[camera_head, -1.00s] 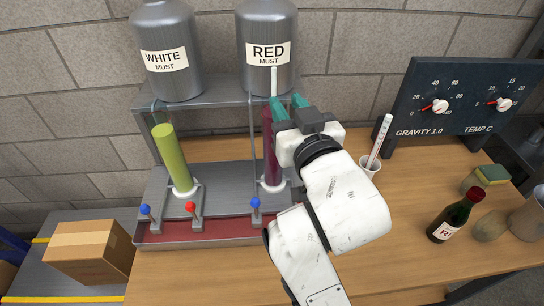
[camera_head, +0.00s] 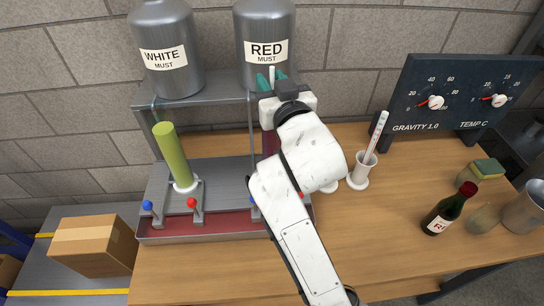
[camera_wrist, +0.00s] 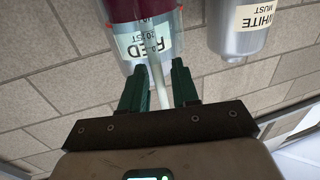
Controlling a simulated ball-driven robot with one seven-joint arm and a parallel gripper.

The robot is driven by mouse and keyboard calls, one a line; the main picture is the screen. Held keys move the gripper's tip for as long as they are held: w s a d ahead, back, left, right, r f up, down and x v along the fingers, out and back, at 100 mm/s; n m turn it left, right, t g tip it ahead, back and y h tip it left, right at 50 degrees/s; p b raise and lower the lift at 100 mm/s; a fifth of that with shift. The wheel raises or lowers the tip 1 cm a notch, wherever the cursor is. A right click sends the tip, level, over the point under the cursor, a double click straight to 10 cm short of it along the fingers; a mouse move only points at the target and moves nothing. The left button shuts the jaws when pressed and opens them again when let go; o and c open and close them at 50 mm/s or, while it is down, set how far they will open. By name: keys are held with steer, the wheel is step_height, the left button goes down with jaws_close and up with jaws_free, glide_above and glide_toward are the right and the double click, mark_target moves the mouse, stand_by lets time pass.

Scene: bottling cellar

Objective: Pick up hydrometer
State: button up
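The hydrometer (camera_head: 271,76) shows as a pale, thin upright stem against the red must tank. In the wrist view its stem (camera_wrist: 158,88) rises from the clear cylinder (camera_wrist: 146,28) of red liquid. My gripper (camera_head: 272,80) has two green fingers, one on each side of the stem. In the wrist view the fingers (camera_wrist: 159,84) stand apart, with gaps between them and the stem. My arm hides most of the red cylinder (camera_head: 270,143) in the head view.
A green cylinder (camera_head: 173,155) stands left on the metal rack. The white must tank (camera_head: 166,50) and red must tank (camera_head: 264,45) sit on the shelf behind. A thermometer cup (camera_head: 361,172), bottle (camera_head: 451,212) and gauge panel (camera_head: 455,95) are right. Bare wood (camera_head: 390,245) lies front right.

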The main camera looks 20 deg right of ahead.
jaws_close()
step_height(320, 180, up, 28)
stand_by(0.9)
steer(key=shift+c, duration=1.8)
jaws_free()
jaws_close()
